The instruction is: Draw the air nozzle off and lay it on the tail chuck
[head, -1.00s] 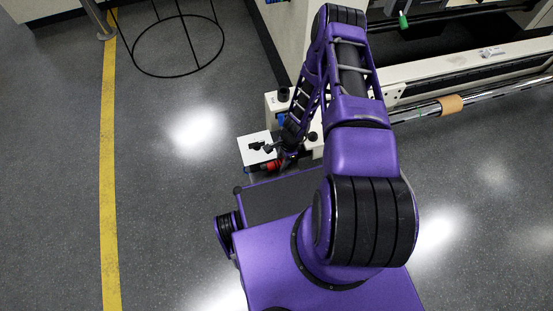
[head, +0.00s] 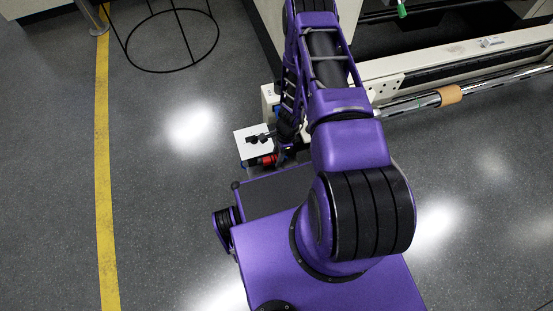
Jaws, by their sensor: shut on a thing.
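My arm reaches over the machine's left end and bends down in the head view. My gripper (head: 284,146) is at its low end, mostly hidden by my own arm links. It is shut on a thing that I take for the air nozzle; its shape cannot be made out. A small red part (head: 268,160) shows just left of my gripper. Small black parts (head: 258,138) lie over a white plate (head: 245,147) there. I cannot tell which part is the tail chuck, or whether the nozzle touches anything.
A long machine with a pale beam (head: 480,58) fills the upper right. A shiny shaft (head: 510,78) carries a brown core (head: 449,95). A black wire ring frame (head: 172,69) stands upper left. The floor left, by the yellow line (head: 103,190), is clear.

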